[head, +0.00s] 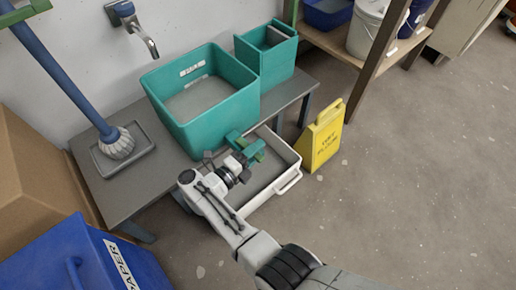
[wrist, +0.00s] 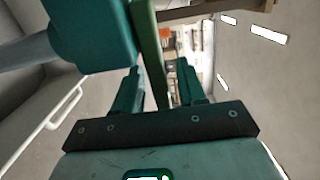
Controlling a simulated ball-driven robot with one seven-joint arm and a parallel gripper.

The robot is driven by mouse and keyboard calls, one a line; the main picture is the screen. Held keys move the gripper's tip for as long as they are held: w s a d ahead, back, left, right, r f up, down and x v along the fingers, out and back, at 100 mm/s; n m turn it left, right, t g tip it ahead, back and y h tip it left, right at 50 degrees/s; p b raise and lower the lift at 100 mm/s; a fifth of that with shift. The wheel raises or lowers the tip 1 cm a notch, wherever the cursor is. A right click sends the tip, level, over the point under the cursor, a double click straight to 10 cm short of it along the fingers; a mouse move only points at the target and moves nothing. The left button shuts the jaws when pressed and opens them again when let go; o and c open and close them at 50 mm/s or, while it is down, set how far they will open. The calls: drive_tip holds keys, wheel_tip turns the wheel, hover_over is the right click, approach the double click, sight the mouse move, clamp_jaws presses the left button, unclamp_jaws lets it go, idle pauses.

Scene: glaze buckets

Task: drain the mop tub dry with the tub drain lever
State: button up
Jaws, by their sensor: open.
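The teal mop tub (head: 208,125) stands on the grey bench, with a flat grey surface inside; I cannot tell how deep any water is. My gripper (head: 250,152) is at the tub's front right, above a white tray. In the wrist view my gripper (wrist: 158,88) is open, its two teal fingers apart. A green bar, seemingly the tub drain lever (wrist: 150,45), runs between the fingers; I cannot tell if they touch it. A teal block (wrist: 92,32) with a grey pipe is beside it. In the head view my gripper largely hides the lever.
The white tray (head: 292,183) sits in front of the bench (head: 288,92). A yellow wet-floor sign (head: 322,137) stands to its right, a blue paper bin (head: 75,262) at lower left. A mop (head: 116,142) rests on a grey tray. The floor to the right is clear.

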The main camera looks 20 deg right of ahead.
drive_tip(key=v, duration=0.9)
drive_tip(key=shift+a, duration=0.4)
drive_tip(key=shift+s, duration=0.1)
